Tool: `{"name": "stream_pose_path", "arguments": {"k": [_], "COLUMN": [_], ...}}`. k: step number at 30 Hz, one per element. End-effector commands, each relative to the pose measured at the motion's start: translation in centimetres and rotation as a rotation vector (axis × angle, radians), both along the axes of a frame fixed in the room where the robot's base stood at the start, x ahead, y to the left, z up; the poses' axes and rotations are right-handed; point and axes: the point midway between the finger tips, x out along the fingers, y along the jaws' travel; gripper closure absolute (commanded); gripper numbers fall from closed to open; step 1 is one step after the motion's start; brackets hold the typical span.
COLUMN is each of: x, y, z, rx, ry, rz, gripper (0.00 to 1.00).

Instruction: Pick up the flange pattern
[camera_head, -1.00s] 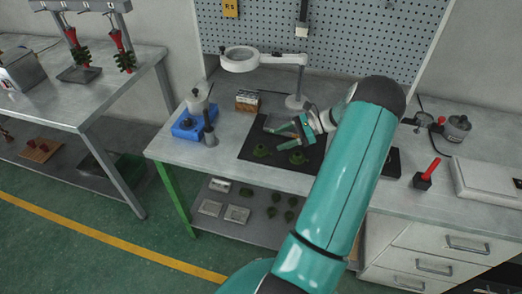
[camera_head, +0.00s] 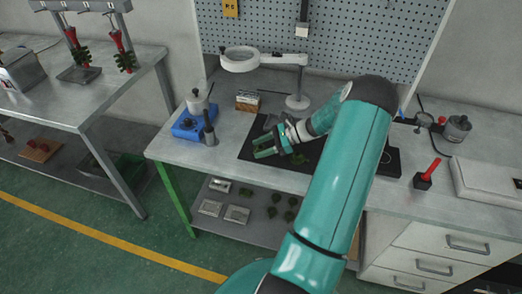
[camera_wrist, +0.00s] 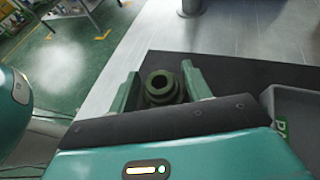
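The flange pattern (camera_wrist: 160,86) is a dark green round piece with a raised collar and a central hole. In the wrist view it shows between the two fingers of my gripper (camera_wrist: 163,88), with a narrow gap visible at the sides. My gripper looks open around it; I cannot tell whether a finger touches it. In the head view my gripper (camera_head: 262,147) is low over the dark mat (camera_head: 247,154) on the bench, and its fingers hide the pattern. A second green pattern (camera_head: 299,158) is partly visible on the mat, just right of my gripper.
A blue base with a pot (camera_head: 188,128) and a dark bottle (camera_head: 209,134) stand left of the mat. A magnifier lamp (camera_head: 297,102) and a small box (camera_head: 247,101) are behind. A red-handled tool (camera_head: 427,174) is at right. Several patterns lie on the lower shelf.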

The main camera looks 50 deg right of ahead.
Motion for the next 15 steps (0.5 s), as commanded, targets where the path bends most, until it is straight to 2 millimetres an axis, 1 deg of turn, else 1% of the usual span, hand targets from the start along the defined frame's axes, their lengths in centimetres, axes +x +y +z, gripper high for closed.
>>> {"name": "stream_pose_path", "arguments": {"k": [1,3,5,15], "x": [0.00,-0.02,-0.03,-0.06], "y": [-0.02,-0.02,-0.03,-0.07], "z": [0.01,0.01,0.01,0.09], "rx": [0.000,0.000,0.000,-0.002], "ry": [0.000,0.000,0.000,0.001], "rz": [0.000,0.000,0.000,-0.001], "gripper": [0.62,0.76,0.86,0.86]}}
